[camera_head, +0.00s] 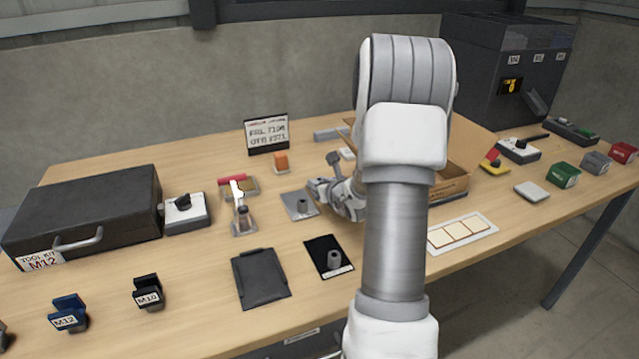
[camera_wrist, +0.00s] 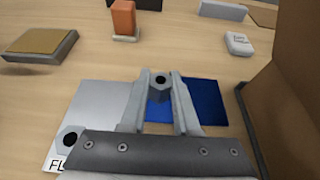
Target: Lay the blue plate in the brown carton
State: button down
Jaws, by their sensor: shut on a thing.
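The blue plate (camera_wrist: 208,100) shows in the wrist view beneath my gripper (camera_wrist: 160,90), with a grey hexagonal post standing on it. My gripper is shut on that post, one finger on each side. I cannot tell whether the plate is touching the table or just above it. In the head view my gripper (camera_head: 325,190) is partly seen left of my arm, and the blue plate is hidden. The brown carton (camera_head: 455,188) stands open right of my arm, which covers part of it. Its wall (camera_wrist: 290,85) rises close on the right in the wrist view.
A silver plate (camera_wrist: 95,105) with its own post lies just left of the blue one; it also shows in the head view (camera_head: 296,206). A black plate (camera_head: 322,246) lies nearer. An orange block (camera_wrist: 124,18) and a white block (camera_wrist: 238,43) stand beyond.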

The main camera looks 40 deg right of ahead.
jog(key=shift+f, duration=0.2)
jog(key=c, duration=0.6)
grip_release()
jog(key=shift+c, duration=0.2)
